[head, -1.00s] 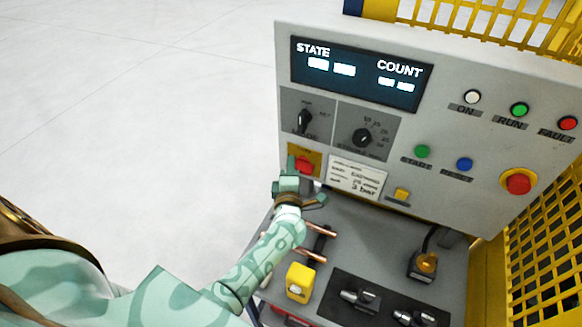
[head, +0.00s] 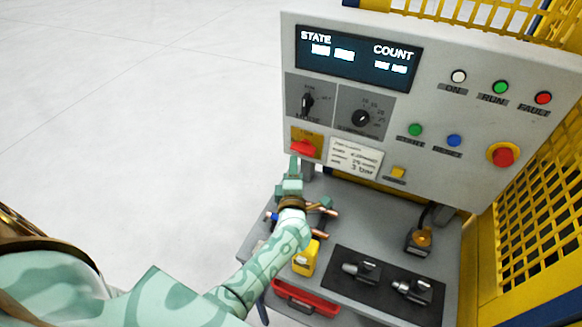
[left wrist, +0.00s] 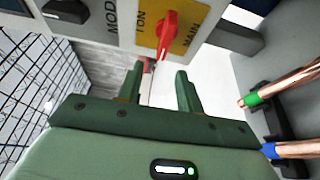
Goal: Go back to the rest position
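My left gripper (head: 294,168) is in front of the lower left of the control panel (head: 440,118), just below the red main switch (head: 303,149). In the left wrist view its two green fingers (left wrist: 160,88) are apart with nothing held between them. The red switch knob (left wrist: 167,36) on its yellow plate shows beyond the fingertips, clear of them. My left arm (head: 255,268) reaches in from the lower left. My right gripper is in neither view.
Copper tubes (left wrist: 290,88) with green and blue end marks lie on a dark holder beside the gripper. A yellow block (head: 306,258), a black fixture plate (head: 340,283) and a red tray (head: 305,298) are near the arm. Open floor (head: 130,120) lies left.

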